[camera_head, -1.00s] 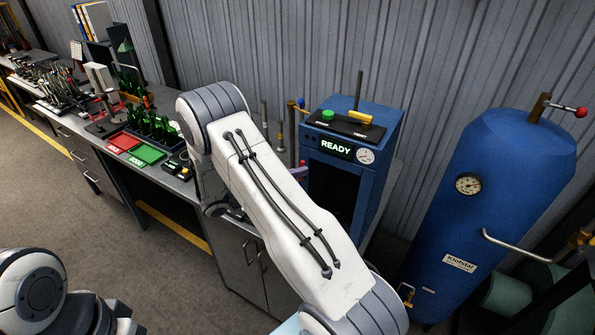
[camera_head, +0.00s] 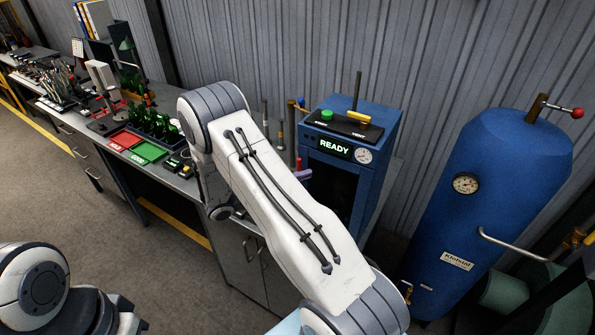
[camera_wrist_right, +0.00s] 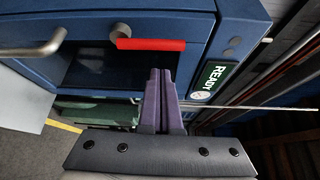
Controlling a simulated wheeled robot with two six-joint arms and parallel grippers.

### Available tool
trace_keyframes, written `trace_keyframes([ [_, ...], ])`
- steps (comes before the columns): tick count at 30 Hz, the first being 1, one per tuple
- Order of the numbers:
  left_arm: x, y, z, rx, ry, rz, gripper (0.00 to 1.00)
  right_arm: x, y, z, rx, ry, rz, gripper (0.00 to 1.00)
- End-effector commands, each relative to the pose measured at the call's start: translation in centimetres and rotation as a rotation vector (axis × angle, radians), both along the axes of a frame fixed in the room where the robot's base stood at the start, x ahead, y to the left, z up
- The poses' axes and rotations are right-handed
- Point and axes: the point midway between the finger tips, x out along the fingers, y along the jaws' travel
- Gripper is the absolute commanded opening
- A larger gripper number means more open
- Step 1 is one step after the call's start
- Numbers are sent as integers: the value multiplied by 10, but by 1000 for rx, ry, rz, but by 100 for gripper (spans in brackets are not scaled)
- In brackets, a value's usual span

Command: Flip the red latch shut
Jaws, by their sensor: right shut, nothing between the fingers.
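The red latch (camera_wrist_right: 155,44) is a short red bar on a grey pivot at the front of the blue machine (camera_head: 385,125). In the right wrist view it extends from the pivot toward the READY display (camera_wrist_right: 214,76). My right gripper (camera_wrist_right: 160,74) is shut and empty, its purple fingers pointing at the machine front. In the picture the fingertips are just below the red bar, with a small gap; I cannot tell the depth between them. My left gripper is out of view.
A grey bar handle (camera_wrist_right: 35,46) juts from the machine front beside the latch. On the machine top are a green button (camera_head: 327,114) and a yellow lever (camera_head: 357,117). A blue tank (camera_head: 510,190) stands right. The workbench (camera_head: 185,186) holds green bottles (camera_head: 152,122).

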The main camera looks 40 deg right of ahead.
Motion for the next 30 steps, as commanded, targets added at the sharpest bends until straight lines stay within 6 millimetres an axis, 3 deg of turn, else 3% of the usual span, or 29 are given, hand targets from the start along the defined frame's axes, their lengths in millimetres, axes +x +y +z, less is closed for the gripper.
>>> trace_keyframes([
  [2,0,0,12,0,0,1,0,-12,-1,5,1,6,2,0],
  [3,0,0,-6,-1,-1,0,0,-6,12,-6,-1,-4,10,0],
  [6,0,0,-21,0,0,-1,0,0,38,-6,0,-6,12,0],
  [15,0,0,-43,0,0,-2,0,10,92,-3,1,-4,12,0],
  [21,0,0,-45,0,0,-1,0,11,102,0,0,0,8,0],
  [30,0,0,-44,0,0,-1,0,10,101,0,1,0,6,0],
])
